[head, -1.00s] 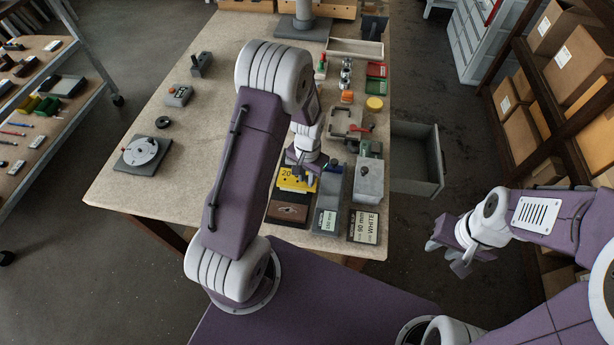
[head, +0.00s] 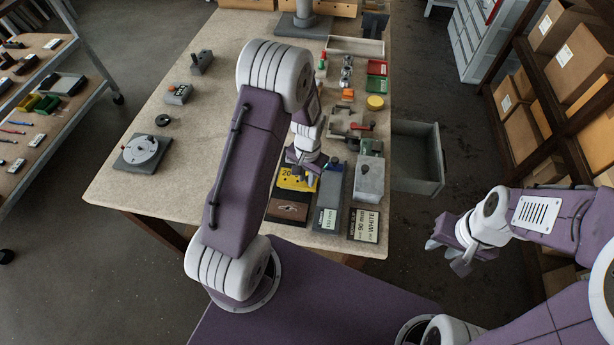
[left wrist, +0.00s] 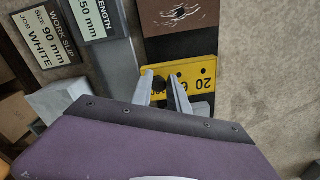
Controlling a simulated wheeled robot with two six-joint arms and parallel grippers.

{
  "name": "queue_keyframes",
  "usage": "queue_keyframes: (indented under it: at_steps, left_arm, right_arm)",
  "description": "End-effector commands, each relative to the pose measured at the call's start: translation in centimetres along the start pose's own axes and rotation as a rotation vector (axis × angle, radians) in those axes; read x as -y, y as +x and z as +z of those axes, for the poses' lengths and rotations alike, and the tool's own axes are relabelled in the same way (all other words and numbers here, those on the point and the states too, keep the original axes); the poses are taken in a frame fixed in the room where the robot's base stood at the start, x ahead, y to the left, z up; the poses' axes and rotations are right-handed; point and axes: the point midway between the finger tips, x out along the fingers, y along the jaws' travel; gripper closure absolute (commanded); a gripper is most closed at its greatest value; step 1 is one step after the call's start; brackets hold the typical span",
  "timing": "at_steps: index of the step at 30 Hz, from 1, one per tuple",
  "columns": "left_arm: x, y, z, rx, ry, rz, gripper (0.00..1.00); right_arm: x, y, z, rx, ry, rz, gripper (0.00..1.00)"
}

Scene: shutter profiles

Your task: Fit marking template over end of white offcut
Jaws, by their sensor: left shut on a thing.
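The yellow plate (head: 293,182) with black numbers, which I take to be the marking template, lies near the table's front edge. Whether the plate is lifted I cannot tell. A grey bar (head: 331,190) lies just right of it. I cannot tell which piece is the white offcut. My right gripper (head: 452,252) is open and empty, off the table.
A work slip (head: 363,226) reading 90 mm, WHITE and a length card (head: 327,220) lie at the front edge. A grey block (head: 369,180) stands behind the slip. Small tools crowd the table's right side. An open drawer (head: 417,160) juts out right. The table's left middle is mostly clear.

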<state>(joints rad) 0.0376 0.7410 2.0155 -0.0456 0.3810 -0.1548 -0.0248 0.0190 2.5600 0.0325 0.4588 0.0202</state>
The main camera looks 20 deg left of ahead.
Motion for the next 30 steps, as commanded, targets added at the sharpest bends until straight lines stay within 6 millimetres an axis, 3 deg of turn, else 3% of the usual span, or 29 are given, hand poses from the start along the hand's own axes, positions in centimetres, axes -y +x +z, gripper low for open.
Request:
queue_keyframes:
  at_steps: [27,28,30]
  left_arm:
    - [0.0,1.4,0.0,0.0,0.0,0.0,1.0]
    - [0.0,1.4,0.0,0.0,0.0,0.0,0.76]
    - [0.0,1.4,0.0,0.0,0.0,0.0,0.57]
  right_arm:
    - [0.0,1.1,0.1,0.0,0.0,0.0,0.68]
    - [0.0,1.1,0.1,0.0,0.0,0.0,0.68]
    - [0.0,1.0,0.1,0.0,0.0,0.0,0.68]
